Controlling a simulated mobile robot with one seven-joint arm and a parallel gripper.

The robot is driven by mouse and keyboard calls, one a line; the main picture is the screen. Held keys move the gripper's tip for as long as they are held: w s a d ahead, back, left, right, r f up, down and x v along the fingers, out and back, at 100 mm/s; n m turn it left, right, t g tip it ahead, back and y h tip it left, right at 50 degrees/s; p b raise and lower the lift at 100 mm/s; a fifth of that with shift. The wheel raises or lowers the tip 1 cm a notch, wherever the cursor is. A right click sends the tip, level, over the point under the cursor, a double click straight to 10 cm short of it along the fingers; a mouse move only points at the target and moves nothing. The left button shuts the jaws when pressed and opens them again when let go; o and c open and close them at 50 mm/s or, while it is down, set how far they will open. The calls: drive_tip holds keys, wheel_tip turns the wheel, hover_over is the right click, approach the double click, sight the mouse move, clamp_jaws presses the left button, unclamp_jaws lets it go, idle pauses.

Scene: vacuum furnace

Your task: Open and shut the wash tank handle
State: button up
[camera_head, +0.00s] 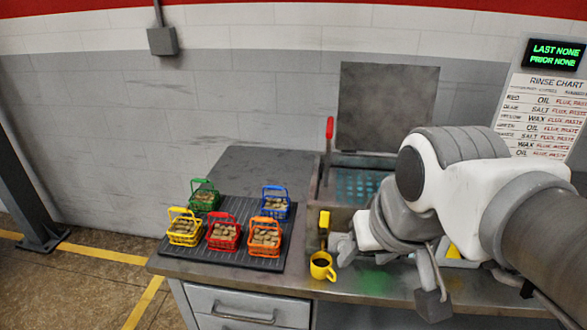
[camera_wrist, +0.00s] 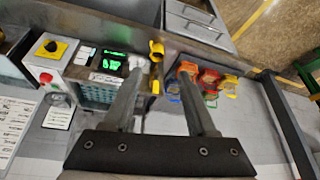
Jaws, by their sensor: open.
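The wash tank (camera_head: 340,218) is set in the bench, with a teal perforated insert (camera_head: 355,186) inside. A dark flat panel like a raised lid (camera_head: 385,105) stands upright behind it. A red-topped lever (camera_head: 329,128) stands upright at the tank's back left corner. A yellow block-shaped piece (camera_head: 324,220) sits at its front left; I cannot tell which of these is the task's handle. My arm hides the tank's right side.
A yellow mug (camera_head: 322,266) of dark liquid stands at the bench's front edge. Several colored baskets of lumps stand on a dark ribbed mat (camera_head: 232,205) to the left.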

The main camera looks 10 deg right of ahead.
drive_tip(key=w+r+g+p, duration=0.1)
drive_tip(key=w+r+g, duration=0.1)
drive_tip(key=w+r, duration=0.35)
drive_tip(key=m+g+p, duration=0.3)
drive_tip(key=p, duration=0.1)
hover_over(323, 238)
wheel_tip(323, 238, down, 4)
drive_tip(key=f, duration=1.8)
drive_tip(key=shift+w+d, duration=0.1)
drive_tip(key=shift+w, duration=0.15)
drive_tip(key=shift+r, duration=0.1)
clamp_jaws()
